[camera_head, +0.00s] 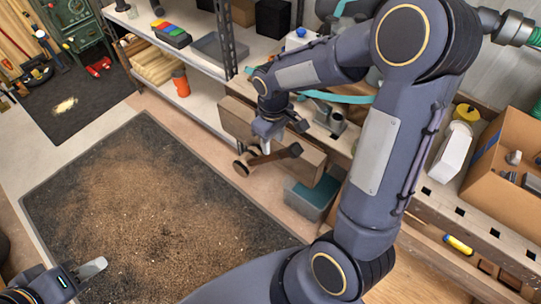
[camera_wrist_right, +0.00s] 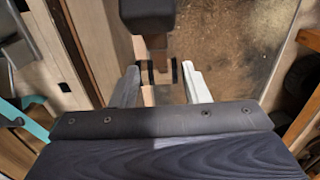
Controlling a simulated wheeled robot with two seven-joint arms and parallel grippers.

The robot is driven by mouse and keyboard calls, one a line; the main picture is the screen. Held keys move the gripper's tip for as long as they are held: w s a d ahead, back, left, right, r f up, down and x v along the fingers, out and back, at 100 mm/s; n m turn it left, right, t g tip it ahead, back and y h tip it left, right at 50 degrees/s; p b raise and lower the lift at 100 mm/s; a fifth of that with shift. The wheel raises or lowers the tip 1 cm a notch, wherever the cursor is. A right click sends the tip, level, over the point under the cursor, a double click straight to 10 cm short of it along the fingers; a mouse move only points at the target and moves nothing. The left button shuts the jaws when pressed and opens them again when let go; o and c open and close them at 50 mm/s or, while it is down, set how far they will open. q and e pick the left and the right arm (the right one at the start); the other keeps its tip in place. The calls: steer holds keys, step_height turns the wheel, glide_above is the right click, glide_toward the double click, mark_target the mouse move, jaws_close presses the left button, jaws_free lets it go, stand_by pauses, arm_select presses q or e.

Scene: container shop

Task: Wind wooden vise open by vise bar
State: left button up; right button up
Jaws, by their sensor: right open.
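The wooden vise (camera_head: 280,137) is mounted on the front of the workbench, its broad wooden jaw facing the floor mat. Its brown vise bar (camera_head: 272,157) sticks out in front, with a dark block at one end and round dark pieces at the other. My right gripper (camera_head: 266,146) is open just above the bar. In the right wrist view the open fingers (camera_wrist_right: 162,88) are apart, with part of the bar (camera_wrist_right: 156,64) showing between and beyond them; contact cannot be told. My left gripper (camera_head: 80,277) is at the lower left, away from the vise; its jaw opening is unclear.
A dark, sawdust-covered mat (camera_head: 75,190) lies on the floor before the bench. A grey-teal bin (camera_head: 312,196) stands below the vise. A cardboard box (camera_head: 500,205) is at right.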

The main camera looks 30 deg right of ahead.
mark_target(272, 153)
step_height(272, 153, down, 8)
steer(key=shift+w+r, duration=0.1)
steer(key=shift+w, duration=0.05)
steer(key=shift+c, duration=0.4)
jaws_close()
